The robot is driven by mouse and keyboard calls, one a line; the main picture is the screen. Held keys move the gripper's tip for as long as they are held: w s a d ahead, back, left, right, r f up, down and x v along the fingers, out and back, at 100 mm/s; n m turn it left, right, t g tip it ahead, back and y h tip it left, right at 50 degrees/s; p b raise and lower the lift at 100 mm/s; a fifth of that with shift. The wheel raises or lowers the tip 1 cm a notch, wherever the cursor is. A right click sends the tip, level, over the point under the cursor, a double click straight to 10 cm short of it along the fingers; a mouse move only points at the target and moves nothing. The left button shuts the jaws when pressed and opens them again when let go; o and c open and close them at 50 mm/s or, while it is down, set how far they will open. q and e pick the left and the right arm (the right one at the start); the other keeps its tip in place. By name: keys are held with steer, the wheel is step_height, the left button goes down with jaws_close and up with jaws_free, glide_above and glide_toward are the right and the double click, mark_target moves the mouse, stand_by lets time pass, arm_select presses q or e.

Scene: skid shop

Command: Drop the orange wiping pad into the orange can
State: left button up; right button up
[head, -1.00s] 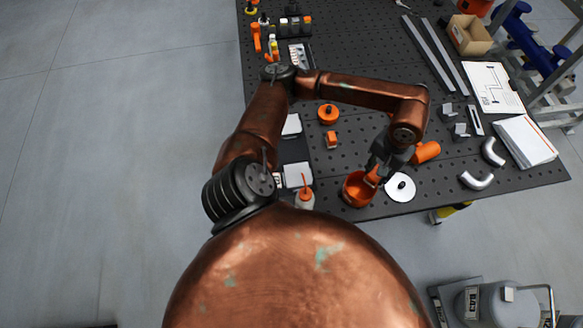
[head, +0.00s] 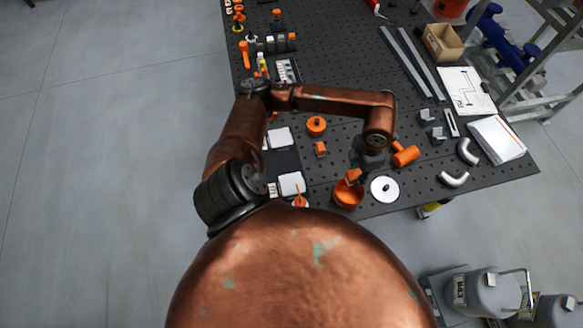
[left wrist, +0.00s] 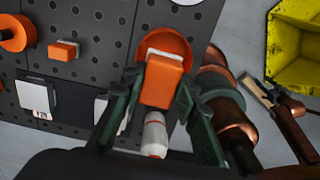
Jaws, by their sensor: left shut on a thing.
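The orange wiping pad (left wrist: 163,80), with a pale layer along its far edge, is between the green fingers of my left gripper (left wrist: 152,100) in the left wrist view. My left gripper (head: 362,164) is shut on the pad (head: 353,175) in the head view. The open orange can (head: 348,196) stands near the table's front edge. In the left wrist view the pad overlaps the can (left wrist: 180,46) and hides part of its opening. I cannot tell how high the pad is above the rim.
A white disc (head: 384,189) lies right of the can, with an orange cylinder (head: 405,156) behind it. A white bottle (left wrist: 154,134) stands close to the can. A similar orange block (head: 320,149) and an orange round part (head: 316,125) lie farther back.

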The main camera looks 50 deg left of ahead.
arm_select(q)
steer(key=n, duration=0.1)
steer(key=n+p, duration=0.1)
steer(key=n, duration=0.1)
steer(key=r+n, duration=0.1)
steer(key=n, duration=0.1)
steer(key=shift+s+a+r+p, duration=0.1)
steer(key=shift+s+a+p, duration=0.05)
steer(key=shift+s+p, duration=0.15)
steer(key=n, duration=0.1)
steer(key=n+p, duration=0.1)
steer(key=n, duration=0.3)
steer(key=shift+s+a+r+p, duration=0.15)
steer(key=shift+r+p, duration=0.2)
steer(key=n, duration=0.1)
steer(key=n+p, duration=0.1)
steer(key=n, duration=0.2)
steer(key=shift+s+a+r, duration=0.15)
steer(key=shift+s+r, duration=0.05)
steer(key=shift+r, duration=0.1)
steer(key=n, duration=0.2)
steer(key=n+p, duration=0.1)
steer(key=shift+s+a+r+n, duration=0.1)
steer(key=shift+s+n, duration=0.05)
steer(key=shift+n, duration=0.25)
steer(key=shift+f, duration=0.25)
steer(key=shift+f+b, duration=1.8)
steer(key=shift+f, duration=1.05)
steer(key=o, duration=1.1)
